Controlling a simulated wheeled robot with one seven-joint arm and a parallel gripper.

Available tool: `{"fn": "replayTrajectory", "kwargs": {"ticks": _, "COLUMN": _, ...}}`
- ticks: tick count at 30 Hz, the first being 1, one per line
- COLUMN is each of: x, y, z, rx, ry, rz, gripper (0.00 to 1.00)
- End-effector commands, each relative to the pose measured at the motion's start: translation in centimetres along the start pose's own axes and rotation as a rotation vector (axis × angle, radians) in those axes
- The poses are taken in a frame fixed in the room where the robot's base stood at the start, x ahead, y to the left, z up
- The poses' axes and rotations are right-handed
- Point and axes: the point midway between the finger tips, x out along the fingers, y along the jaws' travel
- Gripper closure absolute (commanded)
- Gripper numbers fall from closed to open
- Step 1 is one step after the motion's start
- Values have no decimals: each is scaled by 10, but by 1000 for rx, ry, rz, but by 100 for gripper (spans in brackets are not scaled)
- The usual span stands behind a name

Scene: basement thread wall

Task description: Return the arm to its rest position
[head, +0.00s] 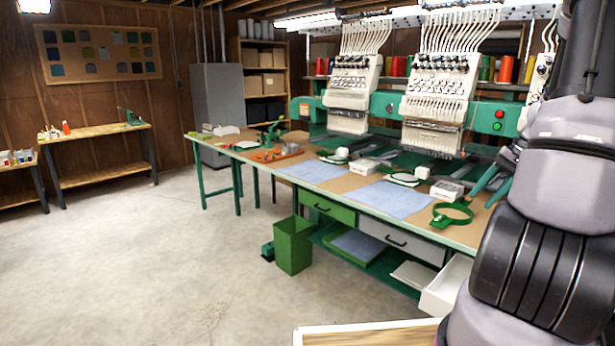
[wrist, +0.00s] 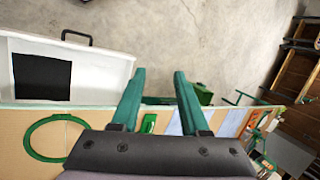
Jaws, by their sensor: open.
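My gripper (wrist: 157,95) shows in the wrist view with its two green fingers apart and nothing between them. It hangs in the air over the table edge, with floor beyond the fingertips. In the head view my arm fills the right side, and the green fingers (head: 488,182) show partly at its left edge, above the right end of the table. The rest of the gripper is hidden behind the arm there.
The long table (head: 345,186) carries embroidery machines (head: 440,100), blue cloths (head: 392,199) and a green hoop (head: 452,216). An open white drawer (head: 447,287) juts out at the right. A green bin (head: 293,245) stands on the floor. The left floor (head: 150,260) is clear.

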Motion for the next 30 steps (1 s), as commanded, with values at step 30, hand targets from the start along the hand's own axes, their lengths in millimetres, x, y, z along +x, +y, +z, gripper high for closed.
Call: {"fn": "replayTrajectory", "kwargs": {"ticks": 30, "x": -101, "y": -209, "z": 266, "rx": -372, "ry": 510, "rz": 50, "gripper": 55}}
